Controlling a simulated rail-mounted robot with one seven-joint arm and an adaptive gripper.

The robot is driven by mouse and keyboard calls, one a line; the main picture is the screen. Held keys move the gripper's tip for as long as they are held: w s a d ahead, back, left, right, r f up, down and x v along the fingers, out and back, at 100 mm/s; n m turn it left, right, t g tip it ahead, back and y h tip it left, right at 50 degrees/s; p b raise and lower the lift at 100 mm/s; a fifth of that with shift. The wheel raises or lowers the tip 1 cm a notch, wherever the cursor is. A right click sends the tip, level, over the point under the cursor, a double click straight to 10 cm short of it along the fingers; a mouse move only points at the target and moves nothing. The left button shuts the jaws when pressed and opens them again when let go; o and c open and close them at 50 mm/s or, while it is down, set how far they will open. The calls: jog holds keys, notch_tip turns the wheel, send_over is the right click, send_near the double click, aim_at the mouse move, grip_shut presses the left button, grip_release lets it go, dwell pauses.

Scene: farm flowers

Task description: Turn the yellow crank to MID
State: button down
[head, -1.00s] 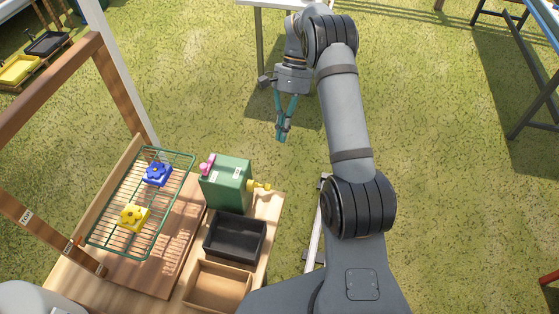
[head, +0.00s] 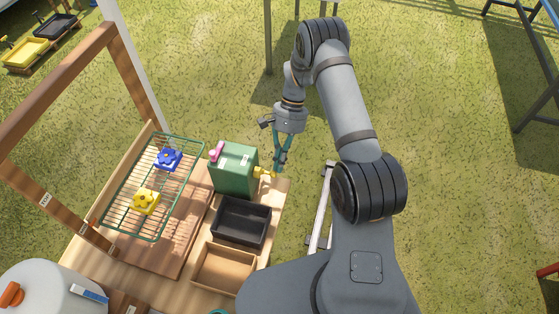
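The green box (head: 233,170) stands on the wooden bench. The yellow crank (head: 264,173) sticks out from its right side. A pink knob (head: 215,152) sits at its upper left. My gripper (head: 278,168) points down with its teal fingers right at the crank's outer end. The fingers look parted, but whether they touch the crank or have it between them I cannot tell. The small labels on the box are too small to read, so the crank's marked position is unclear.
A green wire rack (head: 124,203) left of the box carries a blue flower-shaped piece (head: 168,158) and a yellow one (head: 146,201). A black tray (head: 218,230) and a wooden tray (head: 196,262) lie in front of the box. A wooden frame (head: 70,213) stands at left.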

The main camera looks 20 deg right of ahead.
jog(key=shift+b+x, duration=0.8)
jog(key=shift+b, duration=0.25)
jog(key=shift+r, duration=0.15)
